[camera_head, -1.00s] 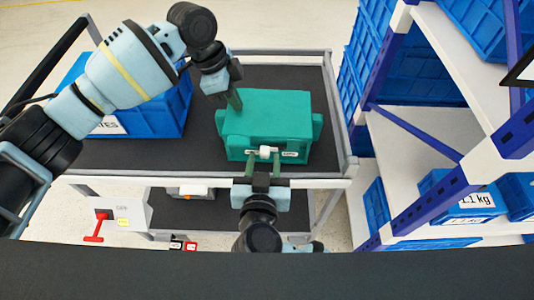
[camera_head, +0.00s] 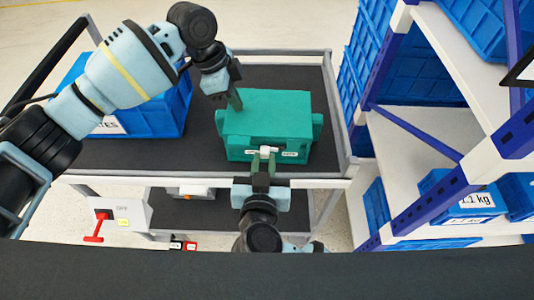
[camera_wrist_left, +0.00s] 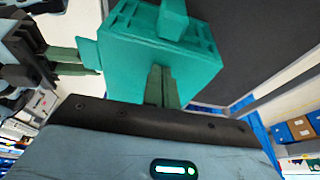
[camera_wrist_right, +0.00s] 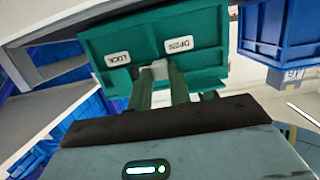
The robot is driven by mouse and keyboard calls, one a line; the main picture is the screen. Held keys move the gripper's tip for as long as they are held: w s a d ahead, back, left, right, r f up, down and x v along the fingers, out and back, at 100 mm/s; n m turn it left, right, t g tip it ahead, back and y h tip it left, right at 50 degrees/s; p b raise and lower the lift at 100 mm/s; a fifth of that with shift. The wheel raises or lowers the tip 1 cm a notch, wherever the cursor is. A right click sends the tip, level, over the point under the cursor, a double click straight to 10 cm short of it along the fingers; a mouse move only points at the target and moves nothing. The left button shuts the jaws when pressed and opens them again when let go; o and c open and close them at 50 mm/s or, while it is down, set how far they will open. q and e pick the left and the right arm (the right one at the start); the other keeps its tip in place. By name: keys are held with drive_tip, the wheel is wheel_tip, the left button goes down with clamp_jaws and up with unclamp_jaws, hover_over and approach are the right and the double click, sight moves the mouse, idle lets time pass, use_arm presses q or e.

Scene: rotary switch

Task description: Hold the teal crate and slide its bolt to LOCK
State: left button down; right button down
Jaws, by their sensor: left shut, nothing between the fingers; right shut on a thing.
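The teal crate (camera_head: 270,115) sits upright on the dark cart top. Its front face, large in the right wrist view (camera_wrist_right: 205,22), carries a LOCK label (camera_wrist_right: 118,59) and an OPEN label (camera_wrist_right: 179,45). A pale bolt knob (camera_wrist_right: 158,68) lies between the labels. My right gripper (camera_head: 263,156) is shut on the knob from the front, one finger on each side. My left gripper (camera_head: 236,99) is shut and empty at the crate's left side. In the left wrist view its fingers (camera_wrist_left: 159,72) stand together before a teal face; contact is unclear.
A blue bin (camera_head: 165,105) stands left of the crate, behind my left arm. A shelf rack with blue bins (camera_head: 405,65) rises at the right. A grey box with a red handle (camera_head: 93,238) is below the cart at the left. The cart top behind the crate is clear.

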use_arm(q)
drive_tip(key=shift+s+f, duration=0.15)
drive_tip(key=shift+f, duration=0.3)
use_arm(e)
drive_tip(key=shift+s+d+f, duration=0.1)
drive_tip(key=shift+d, duration=1.15)
drive_tip(key=c, duration=1.3)
unclamp_jaws()
drive_tip(key=s, duration=0.2)
drive_tip(key=s+r, duration=0.1)
drive_tip(key=s, duration=0.2)
drive_tip(key=shift+a, duration=0.1)
use_arm(q)
drive_tip(key=shift+r, duration=0.1)
use_arm(e)
drive_tip(key=shift+r, duration=0.15)
use_arm(q)
drive_tip(key=shift+r+p, duration=0.45)
drive_tip(key=shift+r, duration=0.3)
drive_tip(key=shift+w+r+p, duration=0.2)
drive_tip(key=shift+r+p, duration=0.95)
drive_tip(key=shift+r, duration=1.4)
use_arm(e)
drive_tip(key=shift+t, duration=0.5)
drive_tip(key=r, duration=0.3)
drive_tip(key=w+r, duration=0.1)
drive_tip(key=r, duration=0.2)
drive_tip(key=shift+w+r, duration=0.15)
drive_tip(key=shift+r, duration=0.25)
